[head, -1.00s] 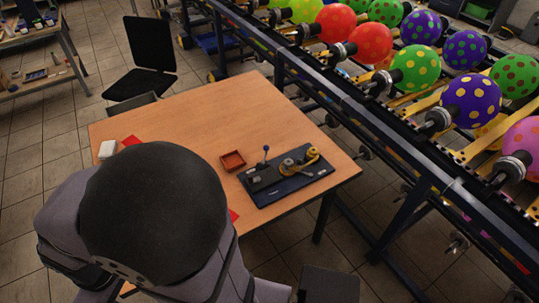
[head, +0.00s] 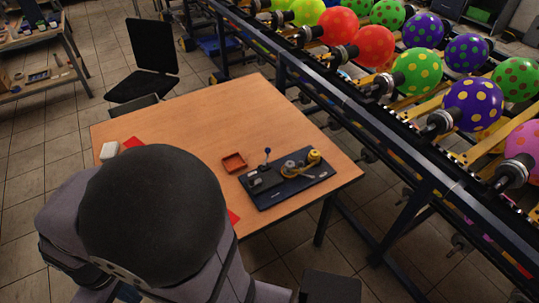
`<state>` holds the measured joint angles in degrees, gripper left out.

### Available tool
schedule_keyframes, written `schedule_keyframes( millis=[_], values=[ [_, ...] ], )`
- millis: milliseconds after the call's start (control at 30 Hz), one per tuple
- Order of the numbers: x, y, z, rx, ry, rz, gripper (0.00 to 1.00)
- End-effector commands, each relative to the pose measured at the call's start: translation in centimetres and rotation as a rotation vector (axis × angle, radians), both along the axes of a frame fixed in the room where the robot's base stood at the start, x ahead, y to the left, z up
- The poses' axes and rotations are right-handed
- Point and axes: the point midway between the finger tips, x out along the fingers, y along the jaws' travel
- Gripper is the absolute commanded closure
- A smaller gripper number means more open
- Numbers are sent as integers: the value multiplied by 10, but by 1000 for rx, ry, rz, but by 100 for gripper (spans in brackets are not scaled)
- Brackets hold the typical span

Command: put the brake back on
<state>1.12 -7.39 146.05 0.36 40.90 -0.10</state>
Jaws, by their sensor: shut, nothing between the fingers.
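A dark blue base board (head: 292,192) lies on the wooden table (head: 190,115), near its right corner. On it stand a small lever with a blue ball knob (head: 267,150), grey round parts (head: 289,167) and a yellow wheel (head: 314,156). The lever stands roughly upright. I cannot tell which part is the brake or how it is set. My large grey arm fills the lower left and covers the table's near left part. My gripper is not in view.
A small red-orange tray (head: 234,162) sits just left of the board. A white block (head: 109,150) and red sheets lie on the table's left side. A black chair (head: 151,60) stands behind. The conveyor frame with spotted balloons (head: 473,103) runs along the right.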

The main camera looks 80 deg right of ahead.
Motion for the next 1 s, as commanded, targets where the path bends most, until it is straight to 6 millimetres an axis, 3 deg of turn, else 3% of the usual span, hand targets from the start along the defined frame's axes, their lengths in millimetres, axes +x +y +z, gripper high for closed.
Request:
schedule_keyframes(
  millis=[167, 367, 500, 700, 867, 1000],
  values=[
    [21, -18, -14, 19, -33, -114, 100],
    [59, -68, -35, 50, -113, -349, 100],
    [82, -122, -50, 64, -187, -547, 100],
    [94, -215, -69, 63, -299, -827, 100],
    [82, -298, -85, 45, -394, -1049, 100],
    [52, -372, -99, 13, -478, -1243, 100]
  ],
)
